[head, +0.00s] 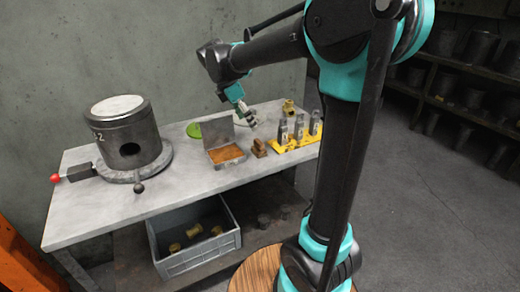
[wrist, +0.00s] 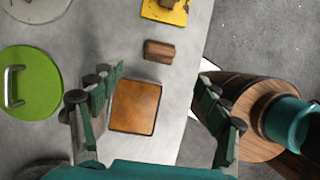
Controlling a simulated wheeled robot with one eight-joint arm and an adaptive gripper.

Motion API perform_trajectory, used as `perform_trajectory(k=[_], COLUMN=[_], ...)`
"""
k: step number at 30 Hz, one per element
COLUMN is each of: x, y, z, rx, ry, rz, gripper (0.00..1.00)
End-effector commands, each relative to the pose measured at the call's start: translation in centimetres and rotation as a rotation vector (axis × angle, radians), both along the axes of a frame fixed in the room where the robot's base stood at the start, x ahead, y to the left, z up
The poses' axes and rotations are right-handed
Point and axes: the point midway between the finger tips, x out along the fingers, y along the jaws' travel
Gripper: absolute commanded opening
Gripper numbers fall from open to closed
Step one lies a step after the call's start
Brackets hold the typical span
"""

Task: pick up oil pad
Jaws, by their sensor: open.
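The oil pad (head: 226,155) is an orange-brown pad in a shallow metal tin with a raised grey lid, on the grey table. In the wrist view the pad (wrist: 136,107) is a brown rectangle between my fingers, nearer the left finger. My gripper (wrist: 160,76) is open and empty, its fingers spread wide. In the head view my gripper (head: 250,118) is above the table, behind and right of the tin. The lid is hard to make out in the wrist view.
A brown block (wrist: 159,50) sits beside the tin. A yellow rack (head: 296,139) holds several bottles at right. A green lid with handle (wrist: 31,84) lies at left. A heavy cylinder (head: 128,135) stands on the table's left. A grey crate (head: 200,258) is below.

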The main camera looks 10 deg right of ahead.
Motion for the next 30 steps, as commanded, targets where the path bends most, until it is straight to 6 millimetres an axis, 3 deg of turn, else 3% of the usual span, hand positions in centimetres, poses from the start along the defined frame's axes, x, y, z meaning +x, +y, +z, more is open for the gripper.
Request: perform_trajectory(k=[9,19,30], x=[0.7,1.0,1.3], y=[-2.2,-3.2,-4.8], z=[-5.6,-8.0,-11.9], rx=[0.0,0.001,0.001], ry=[-0.001,-0.001,-0.001], rz=[-0.003,-0.003,-0.003], gripper=[0.76,0.76,0.76])
